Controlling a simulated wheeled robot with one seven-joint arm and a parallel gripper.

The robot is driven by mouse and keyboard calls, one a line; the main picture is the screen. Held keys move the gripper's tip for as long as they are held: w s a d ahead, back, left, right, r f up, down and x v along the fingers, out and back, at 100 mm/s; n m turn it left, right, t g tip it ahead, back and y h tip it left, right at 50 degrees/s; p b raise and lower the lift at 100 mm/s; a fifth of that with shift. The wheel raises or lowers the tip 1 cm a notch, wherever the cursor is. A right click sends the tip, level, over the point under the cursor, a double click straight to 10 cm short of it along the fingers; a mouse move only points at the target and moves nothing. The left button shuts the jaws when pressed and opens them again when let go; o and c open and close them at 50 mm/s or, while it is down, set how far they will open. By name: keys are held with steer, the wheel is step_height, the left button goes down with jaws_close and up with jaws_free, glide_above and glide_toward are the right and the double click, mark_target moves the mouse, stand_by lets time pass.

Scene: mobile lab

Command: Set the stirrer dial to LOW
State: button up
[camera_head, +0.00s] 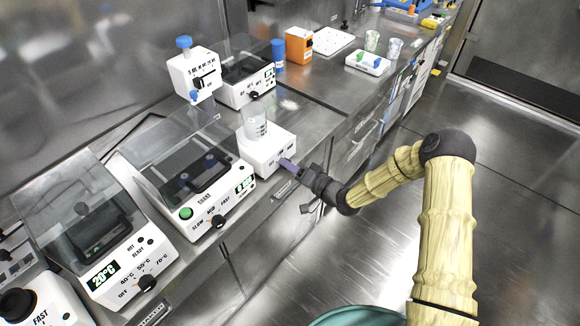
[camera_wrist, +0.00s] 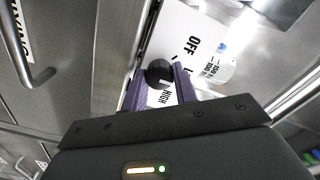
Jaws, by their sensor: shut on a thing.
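The stirrer (camera_head: 256,152) is a white box on the bench with a clear beaker (camera_head: 255,124) standing on it. Its dial (camera_wrist: 159,72) is a black round knob on the front face. In the wrist view the labels OFF and HIGH show near the dial, and another label is mostly hidden by a finger. My gripper (camera_head: 287,164) reaches the stirrer's front from the right. In the wrist view its purple fingers (camera_wrist: 160,78) are shut on the dial, one on each side. I cannot tell which label the dial points to. In the head view the fingers hide the dial.
A shaker (camera_head: 205,205) with a clear lid stands left of the stirrer, with a heater (camera_head: 125,265) beyond it. Behind are a white device with a blue knob (camera_head: 193,75), a blue bottle (camera_head: 278,56) and an orange box (camera_head: 299,45). The floor right of the bench is clear.

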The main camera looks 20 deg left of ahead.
stand_by(0.4)
steer(key=o, duration=1)
steer(key=shift+w+d, duration=0.2)
steer(key=shift+c, duration=0.2)
steer(key=shift+s+a, duration=0.1)
steer(key=shift+s, duration=0.05)
steer(key=shift+s+a+f, duration=0.1)
steer(key=shift+s+a, duration=0.05)
